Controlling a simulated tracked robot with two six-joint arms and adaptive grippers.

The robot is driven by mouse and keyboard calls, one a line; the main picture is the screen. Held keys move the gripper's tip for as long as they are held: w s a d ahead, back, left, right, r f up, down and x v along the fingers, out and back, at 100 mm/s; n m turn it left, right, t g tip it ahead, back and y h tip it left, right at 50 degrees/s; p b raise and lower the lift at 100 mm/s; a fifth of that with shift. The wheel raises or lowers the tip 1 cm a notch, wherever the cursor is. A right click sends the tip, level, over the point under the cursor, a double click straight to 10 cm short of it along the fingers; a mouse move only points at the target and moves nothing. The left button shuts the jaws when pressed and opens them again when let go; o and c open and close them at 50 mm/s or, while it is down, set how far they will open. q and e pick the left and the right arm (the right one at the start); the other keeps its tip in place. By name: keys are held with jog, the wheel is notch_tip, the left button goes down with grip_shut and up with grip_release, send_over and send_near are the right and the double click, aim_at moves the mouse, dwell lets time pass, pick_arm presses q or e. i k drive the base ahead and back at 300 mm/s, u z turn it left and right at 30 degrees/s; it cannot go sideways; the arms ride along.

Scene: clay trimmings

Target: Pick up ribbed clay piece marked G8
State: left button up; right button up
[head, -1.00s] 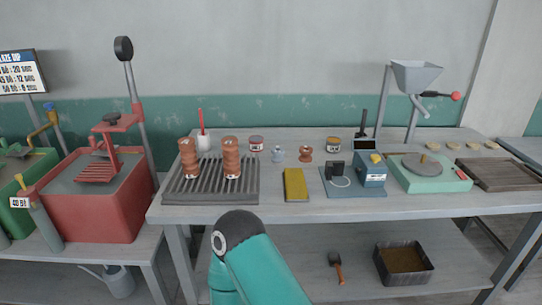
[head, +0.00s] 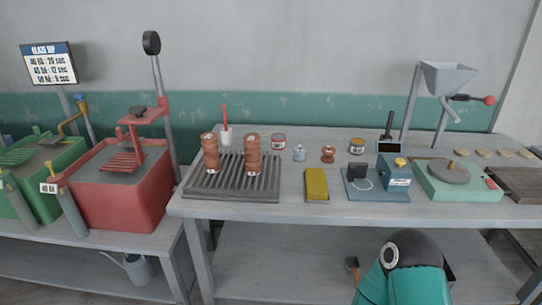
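Two tall ribbed terracotta clay pieces stand upright on a dark slatted rack at the left end of the table. One is the left ribbed piece (head: 210,153) and the other the right ribbed piece (head: 252,155). Each has a small pale label near its base, too small to read, so I cannot tell which is G8. A smaller brown ribbed piece (head: 328,154) stands further right, near the back. A teal and dark arm link of mine shows at the lower right, below the table's front edge. Neither gripper is in view.
The slatted rack (head: 232,184) lies near the table's left end. A yellow block (head: 316,184), a blue device (head: 397,173) and a green wheel unit (head: 457,182) stand to its right. A red tank (head: 118,200) is left of the table.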

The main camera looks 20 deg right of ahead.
aim_at(252, 143)
jog(key=z, duration=0.1)
jog(key=i, duration=1)
jog(key=u, duration=0.1)
